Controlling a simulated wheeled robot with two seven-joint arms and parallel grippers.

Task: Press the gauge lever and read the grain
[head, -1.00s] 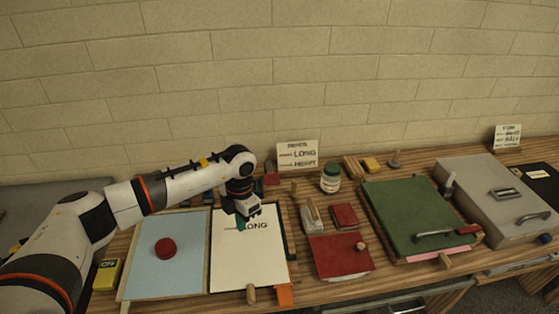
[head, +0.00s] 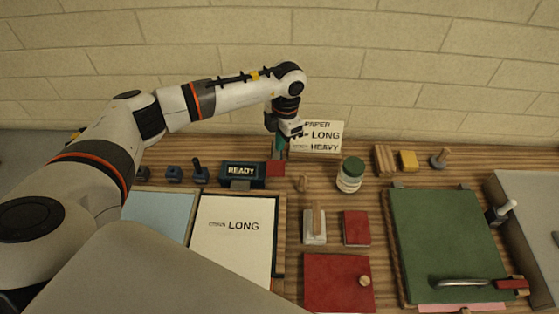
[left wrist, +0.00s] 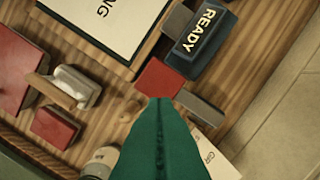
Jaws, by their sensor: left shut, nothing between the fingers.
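The gauge (head: 243,172) is a dark blue box reading "READY" at the back of the bench; it also shows in the left wrist view (left wrist: 200,38). Beside it is a red block (head: 275,169), apparently the lever's pad, also in the left wrist view (left wrist: 159,78). My left gripper (head: 281,144) is shut and empty, its green fingers (left wrist: 158,103) pointing down just by the red block. Whether they touch it I cannot tell. A white sheet (head: 232,250) printed "LONG" lies in front of the gauge. My right gripper is not in view.
A card (head: 325,138) reading "PAPER", "LONG" and "HEAVY" stands behind my gripper. A green-lidded jar (head: 350,174), a wooden-handled tool (head: 316,224) and a red square (head: 356,228) are to the right. A green board (head: 440,240) lies further right.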

